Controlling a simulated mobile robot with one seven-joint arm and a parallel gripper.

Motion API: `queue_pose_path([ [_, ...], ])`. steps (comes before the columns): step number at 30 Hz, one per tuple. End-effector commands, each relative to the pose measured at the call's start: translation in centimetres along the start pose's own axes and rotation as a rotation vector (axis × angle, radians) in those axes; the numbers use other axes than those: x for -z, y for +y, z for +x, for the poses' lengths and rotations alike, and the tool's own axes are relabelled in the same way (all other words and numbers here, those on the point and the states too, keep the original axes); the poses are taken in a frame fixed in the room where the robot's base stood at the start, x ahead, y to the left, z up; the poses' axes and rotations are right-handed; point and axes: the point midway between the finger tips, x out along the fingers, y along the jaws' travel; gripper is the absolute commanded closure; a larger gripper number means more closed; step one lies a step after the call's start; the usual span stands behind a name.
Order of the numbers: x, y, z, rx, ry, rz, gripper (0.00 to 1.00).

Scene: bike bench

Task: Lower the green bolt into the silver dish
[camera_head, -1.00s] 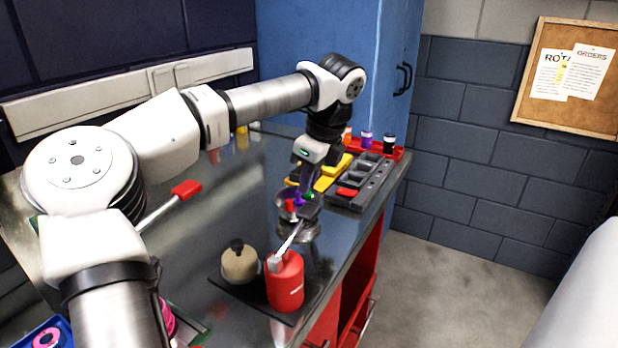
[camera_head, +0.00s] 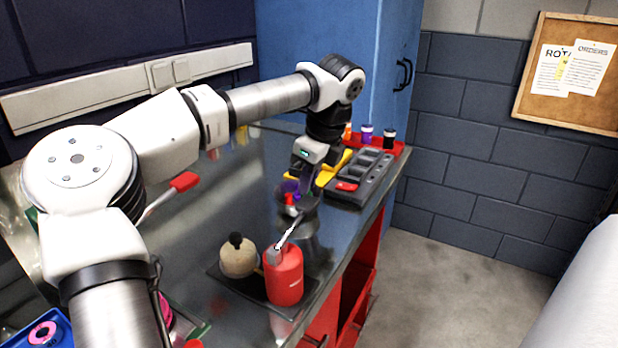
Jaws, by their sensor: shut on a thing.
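My gripper (camera_head: 306,193) points down over the bench, its fingers shut on the green bolt (camera_head: 309,196), of which only a small dark green part shows. The silver dish (camera_head: 285,208) is directly below and around the fingertips, partly hidden by them. A red piece (camera_head: 289,200) and a purple piece (camera_head: 297,196) show at the dish, beside the fingers. I cannot tell whether the bolt touches the dish.
A red bottle (camera_head: 284,276) with a pale spout and a tan round pot (camera_head: 238,258) stand on a dark mat in front. Yellow tools (camera_head: 335,168) lie behind.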

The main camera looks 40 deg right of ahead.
Motion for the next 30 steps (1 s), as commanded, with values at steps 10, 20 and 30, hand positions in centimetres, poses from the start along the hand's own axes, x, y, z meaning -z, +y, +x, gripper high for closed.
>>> queue_pose_path([
  [10, 0.05, 0.01, 0.23, 0.000, 0.000, 0.000, 0.84],
  [20, 0.05, 0.01, 0.25, 0.000, 0.001, 0.000, 0.62],
  [30, -0.08, 0.01, -0.18, 0.000, 0.001, 0.000, 0.62],
])
